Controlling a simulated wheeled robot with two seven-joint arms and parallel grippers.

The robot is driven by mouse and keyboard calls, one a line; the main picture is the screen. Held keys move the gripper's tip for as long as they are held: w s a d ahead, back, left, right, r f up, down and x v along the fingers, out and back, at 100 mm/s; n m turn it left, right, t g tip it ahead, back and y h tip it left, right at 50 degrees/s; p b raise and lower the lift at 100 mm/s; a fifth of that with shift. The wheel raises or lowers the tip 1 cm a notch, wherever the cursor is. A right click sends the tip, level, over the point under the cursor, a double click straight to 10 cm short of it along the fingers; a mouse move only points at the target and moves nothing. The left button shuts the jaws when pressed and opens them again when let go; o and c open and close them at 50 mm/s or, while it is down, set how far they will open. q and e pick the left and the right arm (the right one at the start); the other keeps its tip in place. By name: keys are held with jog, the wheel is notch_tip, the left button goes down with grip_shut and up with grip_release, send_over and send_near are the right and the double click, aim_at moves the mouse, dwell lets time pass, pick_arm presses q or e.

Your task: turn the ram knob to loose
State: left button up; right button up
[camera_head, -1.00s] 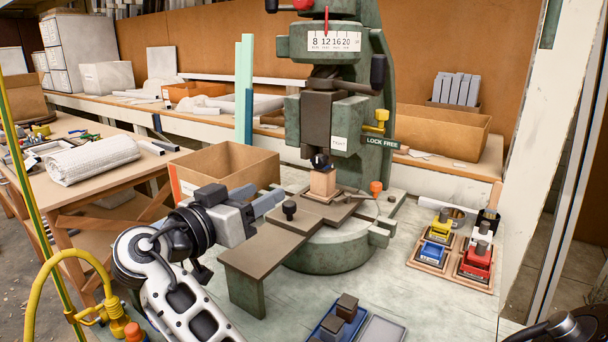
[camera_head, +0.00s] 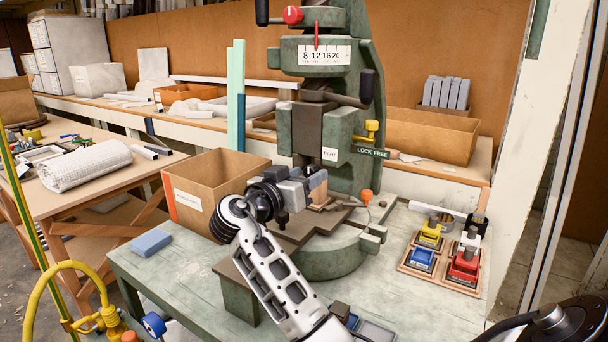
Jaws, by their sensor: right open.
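The green fly press (camera_head: 345,120) stands on the bench, with its dark ram (camera_head: 307,128) above a wooden block (camera_head: 322,200). A label reading TIGHT (camera_head: 329,154) is on the press beside the ram's lower end. The small black knob under the ram is mostly hidden behind my right gripper (camera_head: 316,187), so its setting cannot be told. My right gripper is open at the ram's foot, just above the block; contact with the knob cannot be told. A yellow knob (camera_head: 371,128) stands above the LOCK FREE plate (camera_head: 372,152). My left gripper is not in view.
A cardboard box (camera_head: 195,197) stands left of the press. A blue block (camera_head: 151,242) lies on the bench's left part. A tray with yellow, blue and red blocks (camera_head: 464,266) is at right. An orange knob (camera_head: 366,196) sits near the press base.

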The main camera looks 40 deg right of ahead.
jog(key=c, duration=1)
